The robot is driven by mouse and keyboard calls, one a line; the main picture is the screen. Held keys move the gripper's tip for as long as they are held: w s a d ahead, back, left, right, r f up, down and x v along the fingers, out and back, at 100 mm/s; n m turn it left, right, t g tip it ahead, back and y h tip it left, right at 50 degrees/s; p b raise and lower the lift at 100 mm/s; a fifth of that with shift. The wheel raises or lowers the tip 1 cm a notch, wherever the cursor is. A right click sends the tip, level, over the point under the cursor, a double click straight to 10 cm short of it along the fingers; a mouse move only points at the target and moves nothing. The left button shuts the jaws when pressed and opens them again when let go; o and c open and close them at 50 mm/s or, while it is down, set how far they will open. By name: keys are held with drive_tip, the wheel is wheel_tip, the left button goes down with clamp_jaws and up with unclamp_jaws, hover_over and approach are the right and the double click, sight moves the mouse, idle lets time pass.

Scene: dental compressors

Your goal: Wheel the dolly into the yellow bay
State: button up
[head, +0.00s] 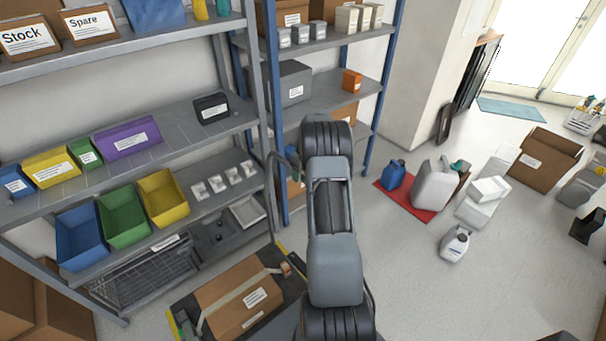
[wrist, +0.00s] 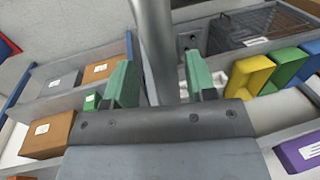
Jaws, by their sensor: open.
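The dolly (head: 283,312) is a dark low platform at the bottom of the head view. It carries a taped cardboard box (head: 238,298). A thin grey tube (head: 270,205), apparently its handle, rises beside my arm. Yellow edging (head: 173,324) shows at the platform's left; I cannot tell whether it is floor marking of the yellow bay or part of the dolly. In the wrist view my gripper (wrist: 160,84) has green fingers, open, with a grey bar (wrist: 153,45) passing between or just beyond them. Contact is unclear. In the head view my arm hides the gripper.
Shelving with bins (head: 123,218) stands at left, close to the dolly. A red mat (head: 414,206) with containers lies right of my arm. A white bottle (head: 454,244) and an open carton (head: 540,160) stand on the floor further right. Floor at lower right is mostly clear.

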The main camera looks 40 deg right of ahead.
wheel_tip(320, 180, up, 14)
drive_tip(key=d+b, duration=0.1)
drive_tip(key=d, duration=0.1)
drive_tip(key=shift+d+f, duration=0.2)
drive_tip(key=shift+d, duration=0.15)
idle(0.5)
